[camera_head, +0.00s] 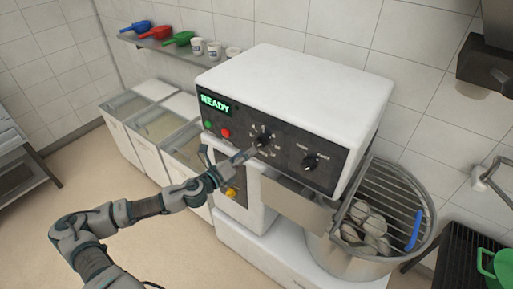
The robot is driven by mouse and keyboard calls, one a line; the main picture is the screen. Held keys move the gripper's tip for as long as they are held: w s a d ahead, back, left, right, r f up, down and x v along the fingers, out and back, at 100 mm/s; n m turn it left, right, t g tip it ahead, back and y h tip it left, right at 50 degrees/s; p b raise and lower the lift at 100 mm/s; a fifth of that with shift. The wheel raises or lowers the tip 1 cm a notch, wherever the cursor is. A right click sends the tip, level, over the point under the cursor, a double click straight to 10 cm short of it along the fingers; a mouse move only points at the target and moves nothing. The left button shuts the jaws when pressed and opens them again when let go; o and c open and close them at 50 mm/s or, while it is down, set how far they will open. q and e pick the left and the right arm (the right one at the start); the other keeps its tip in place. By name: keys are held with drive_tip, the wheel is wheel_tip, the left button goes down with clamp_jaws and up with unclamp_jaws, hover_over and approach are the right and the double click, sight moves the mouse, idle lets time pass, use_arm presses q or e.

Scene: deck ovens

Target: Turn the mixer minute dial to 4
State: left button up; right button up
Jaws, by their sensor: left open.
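The white mixer (290,90) has a dark control panel with a green READY display (215,104). A black dial (263,139) with small marks around it sits mid-panel, and a second black dial (310,161) sits to its right. The marks are too small to read, so I cannot tell the setting. My left gripper (250,153) is open, with its fingertips at the lower left of the first dial. I cannot tell whether they touch it. My right gripper is not in view.
A green button (209,125) and a red button (225,133) are left of the dials. The mixer bowl (365,262) with dough under a wire guard stands at right. White bins (150,120) stand at left, below a shelf with coloured scoops.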

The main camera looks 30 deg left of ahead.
sight(257, 146)
use_arm(q)
drive_tip(key=shift+w+d+r+p, duration=0.15)
drive_tip(key=shift+w+d+p, duration=0.1)
drive_tip(key=shift+w, duration=0.5)
drive_tip(key=shift+w+d+r+p, duration=0.15)
drive_tip(key=shift+w+d, duration=0.1)
drive_tip(key=shift+w, duration=0.45)
drive_tip(key=shift+w+d+f+p, duration=0.1)
drive_tip(key=shift+w+p, duration=0.1)
drive_tip(key=shift+w, duration=0.4)
drive_tip(key=shift+w+d+f+p, duration=0.1)
drive_tip(key=shift+w+p, duration=0.05)
drive_tip(key=shift+w, duration=0.45)
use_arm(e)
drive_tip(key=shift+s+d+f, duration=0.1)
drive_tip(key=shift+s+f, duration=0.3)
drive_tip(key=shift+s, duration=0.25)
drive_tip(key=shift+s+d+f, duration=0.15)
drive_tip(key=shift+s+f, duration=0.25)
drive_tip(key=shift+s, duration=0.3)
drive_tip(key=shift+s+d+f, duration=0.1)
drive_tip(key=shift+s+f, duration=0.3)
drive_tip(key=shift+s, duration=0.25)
use_arm(q)
drive_tip(key=c, duration=1.1)
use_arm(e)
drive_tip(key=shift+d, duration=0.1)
